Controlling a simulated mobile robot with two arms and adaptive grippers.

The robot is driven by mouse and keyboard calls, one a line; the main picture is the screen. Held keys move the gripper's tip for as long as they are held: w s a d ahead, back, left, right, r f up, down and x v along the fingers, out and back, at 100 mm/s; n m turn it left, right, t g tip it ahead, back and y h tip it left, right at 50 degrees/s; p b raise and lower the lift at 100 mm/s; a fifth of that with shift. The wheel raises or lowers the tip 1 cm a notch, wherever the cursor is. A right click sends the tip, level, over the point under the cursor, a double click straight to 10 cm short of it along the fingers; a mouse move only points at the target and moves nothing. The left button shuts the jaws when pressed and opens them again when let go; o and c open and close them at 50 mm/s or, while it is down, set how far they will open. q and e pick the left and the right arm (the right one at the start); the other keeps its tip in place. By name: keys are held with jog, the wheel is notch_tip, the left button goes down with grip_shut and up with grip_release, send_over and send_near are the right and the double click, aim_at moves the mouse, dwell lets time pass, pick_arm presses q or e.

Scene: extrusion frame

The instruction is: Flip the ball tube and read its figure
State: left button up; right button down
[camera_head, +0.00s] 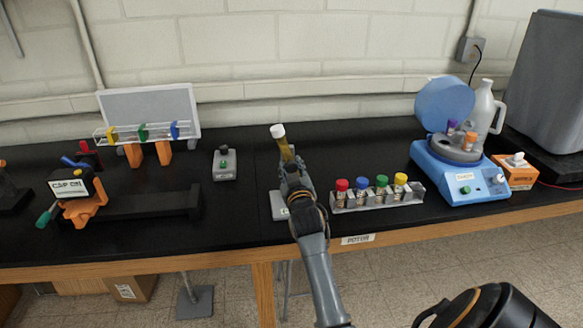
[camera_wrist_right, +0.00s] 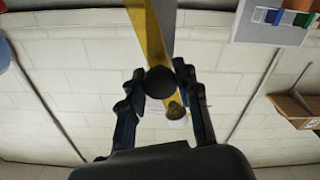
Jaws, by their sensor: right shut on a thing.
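The ball tube (camera_head: 285,150) is an amber-yellow tube with a white cap at its upper end. It stands tilted slightly left above the black bench in the head view. My right gripper (camera_head: 290,168) is shut on its lower part and hides that end. In the right wrist view, the fingers (camera_wrist_right: 160,80) sit on both sides of the tube, with a dark round end between them and a yellow length (camera_wrist_right: 146,30) running up. A small yellowish round thing (camera_wrist_right: 175,108) shows just below; I cannot tell whether it is the ball. No figure is readable. My left gripper is not in view.
A grey plate (camera_head: 279,206) lies partly behind my gripper. A rack (camera_head: 378,202) of colour-capped vials stands right, then a blue centrifuge (camera_head: 459,183) with its lid up. Left are a grey button box (camera_head: 224,165), a clip rack (camera_head: 147,133) and an orange "CAP ON" holder (camera_head: 88,208).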

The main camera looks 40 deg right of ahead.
jog(key=shift+m, duration=2)
jog(key=c, duration=0.9)
grip_release()
jog(key=shift+c, duration=0.2)
jog(key=shift+a, duration=0.1)
jog(key=v, duration=0.7)
jog(key=shift+s, duration=0.2)
jog(key=shift+a+f, duration=0.1)
